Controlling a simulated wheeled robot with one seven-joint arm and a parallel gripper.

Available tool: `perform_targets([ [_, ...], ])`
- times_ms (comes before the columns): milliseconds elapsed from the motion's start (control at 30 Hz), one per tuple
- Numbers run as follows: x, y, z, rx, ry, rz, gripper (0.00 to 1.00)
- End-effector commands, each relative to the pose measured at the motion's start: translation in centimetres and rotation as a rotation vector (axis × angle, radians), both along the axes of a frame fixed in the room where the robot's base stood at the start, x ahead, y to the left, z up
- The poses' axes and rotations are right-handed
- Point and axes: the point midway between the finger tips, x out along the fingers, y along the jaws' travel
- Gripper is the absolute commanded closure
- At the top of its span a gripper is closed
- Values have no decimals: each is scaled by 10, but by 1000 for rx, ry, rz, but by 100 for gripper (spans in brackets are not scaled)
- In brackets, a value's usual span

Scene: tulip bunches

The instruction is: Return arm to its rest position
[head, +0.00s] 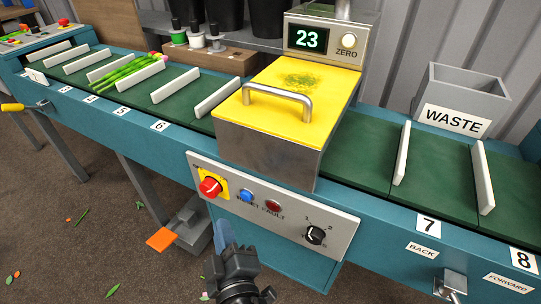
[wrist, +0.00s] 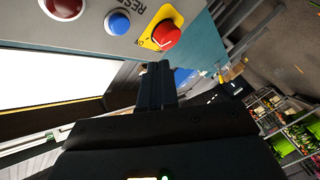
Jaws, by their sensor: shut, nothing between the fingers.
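My gripper (head: 224,238) is in front of the conveyor machine, below its control panel in the head view. Its fingers are together and hold nothing. In the wrist view the closed fingers (wrist: 156,88) point toward the panel's lower edge, near the red stop knob (wrist: 166,34). The same red knob (head: 210,187) sits on a yellow plate at the panel's left in the head view. I cannot tell whether the fingertips touch the machine.
A yellow-lidded box (head: 300,85) with a display reading 23 straddles the green belt. A tulip bunch (head: 125,72) lies on the belt at the left. A grey WASTE bin (head: 462,88) stands behind. An orange foot pedal (head: 161,239) is left of my gripper. Floor at left has scattered petals and leaves.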

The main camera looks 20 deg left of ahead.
Motion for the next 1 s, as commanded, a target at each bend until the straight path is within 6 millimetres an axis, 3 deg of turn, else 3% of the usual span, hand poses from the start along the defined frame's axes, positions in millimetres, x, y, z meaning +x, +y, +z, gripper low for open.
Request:
perform_targets([
  [167, -1, -5, -1, 3, 7, -4, 100],
  [267, -4, -26, -6, 18, 40, -25, 100],
  [467, -30, -115, -15, 105, 171, -122, 100],
  [633, -64, -194, -10, 205, 278, -228, 100],
  [867, -121, -285, 21, 353, 385, -389, 100],
  [1000, -159, -330, 51, 447, 431, -492, 100],
])
